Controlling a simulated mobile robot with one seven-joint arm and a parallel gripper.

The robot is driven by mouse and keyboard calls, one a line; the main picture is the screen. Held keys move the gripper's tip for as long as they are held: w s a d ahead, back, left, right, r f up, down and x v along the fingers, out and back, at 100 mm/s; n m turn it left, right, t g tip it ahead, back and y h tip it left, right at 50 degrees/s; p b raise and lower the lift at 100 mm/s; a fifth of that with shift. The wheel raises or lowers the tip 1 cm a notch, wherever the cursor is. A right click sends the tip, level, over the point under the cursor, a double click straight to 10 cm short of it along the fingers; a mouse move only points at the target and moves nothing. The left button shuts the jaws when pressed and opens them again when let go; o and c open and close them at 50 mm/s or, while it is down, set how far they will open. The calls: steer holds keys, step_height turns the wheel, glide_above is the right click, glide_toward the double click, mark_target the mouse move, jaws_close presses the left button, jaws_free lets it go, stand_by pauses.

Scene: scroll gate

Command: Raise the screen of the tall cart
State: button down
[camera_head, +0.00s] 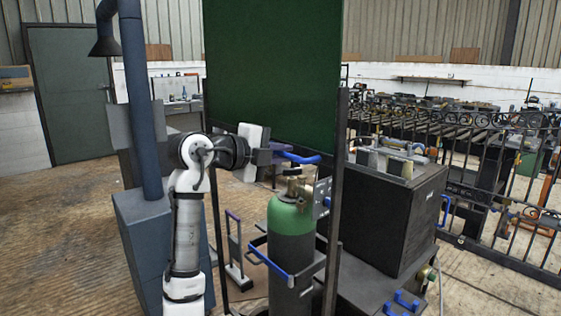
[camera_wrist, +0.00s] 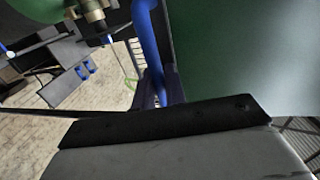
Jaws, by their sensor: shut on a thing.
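The dark green screen (camera_head: 272,70) stands high in the tall cart's dark frame (camera_head: 337,190), and its lower edge is just above the gas cylinder. A blue handle (camera_head: 301,158) sticks out at the screen's lower edge. My gripper (camera_head: 270,156) is at this handle, shut on it; the fingertips are hard to make out. In the wrist view, the blue handle (camera_wrist: 158,45) runs down to the dark edge of my gripper (camera_wrist: 170,120), with the green screen (camera_wrist: 240,60) to its right.
A gas cylinder (camera_head: 291,240) with a green top and brass valve stands in the cart below the handle. A blue duct (camera_head: 140,100) and cabinet are at the left. A black box (camera_head: 392,215) stands right of the cart, and an iron fence (camera_head: 480,190) lies beyond.

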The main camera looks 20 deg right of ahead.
steer(key=shift+a+r, duration=0.1)
steer(key=shift+r, duration=0.3)
steer(key=c, duration=1.5)
jaws_free()
steer(key=shift+c, duration=0.2)
steer(key=shift+f, duration=0.15)
steer(key=b+v, duration=0.3)
steer(key=v, duration=1)
steer(key=shift+a, duration=0.35)
